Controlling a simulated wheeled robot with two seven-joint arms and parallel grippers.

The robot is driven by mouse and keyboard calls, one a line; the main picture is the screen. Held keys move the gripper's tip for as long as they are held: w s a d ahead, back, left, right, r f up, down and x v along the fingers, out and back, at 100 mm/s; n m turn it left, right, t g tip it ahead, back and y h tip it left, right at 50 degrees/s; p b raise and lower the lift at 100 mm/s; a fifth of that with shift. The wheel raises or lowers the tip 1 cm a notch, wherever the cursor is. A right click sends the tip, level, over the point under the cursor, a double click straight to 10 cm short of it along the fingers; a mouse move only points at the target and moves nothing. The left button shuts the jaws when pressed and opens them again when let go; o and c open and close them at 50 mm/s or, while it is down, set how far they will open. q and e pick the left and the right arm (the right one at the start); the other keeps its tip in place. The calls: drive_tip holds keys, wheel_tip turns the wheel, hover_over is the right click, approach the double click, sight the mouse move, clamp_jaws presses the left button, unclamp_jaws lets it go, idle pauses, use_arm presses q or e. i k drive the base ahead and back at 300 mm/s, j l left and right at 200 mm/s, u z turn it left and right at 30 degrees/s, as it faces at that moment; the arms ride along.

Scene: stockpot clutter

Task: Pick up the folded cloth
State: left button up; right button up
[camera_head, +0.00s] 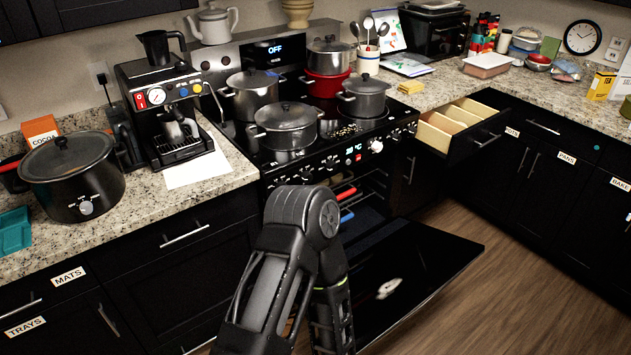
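I cannot clearly make out a folded cloth. A small flat yellow item (411,87) lies on the counter right of the stove; it may be a folded cloth or a sponge, too small to tell. A flat white sheet (190,169) lies at the counter edge in front of the espresso machine; it looks like paper or cloth. One of my arms rises from the bottom middle, bends at an elbow and goes back down out of the picture. Neither of my grippers is in view. My arm hides part of the open oven.
The oven door (420,275) hangs open low in front of the stove. A drawer (458,128) with dividers stands pulled out to its right. Several pots crowd the stovetop, including a lidded pot (286,128). A slow cooker (72,180) stands on the left counter. The floor (540,290) at right is clear.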

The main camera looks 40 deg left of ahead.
sight(413, 85)
drive_tip(key=i+u, duration=0.1)
drive_tip(key=u, duration=0.35)
drive_tip(key=i+l+u, duration=0.1)
drive_tip(key=u, duration=0.35)
drive_tip(key=l+u, duration=0.15)
drive_tip(key=u, duration=0.3)
drive_tip(key=i+l+u, duration=0.15)
drive_tip(key=l, duration=0.25)
drive_tip(key=i+l+u, duration=0.15)
drive_tip(key=l, duration=0.25)
drive_tip(key=i+l+u, duration=0.1)
drive_tip(key=l, duration=0.35)
drive_tip(key=i+l+u, duration=0.15)
drive_tip(key=l, duration=0.25)
drive_tip(key=k, duration=0.05)
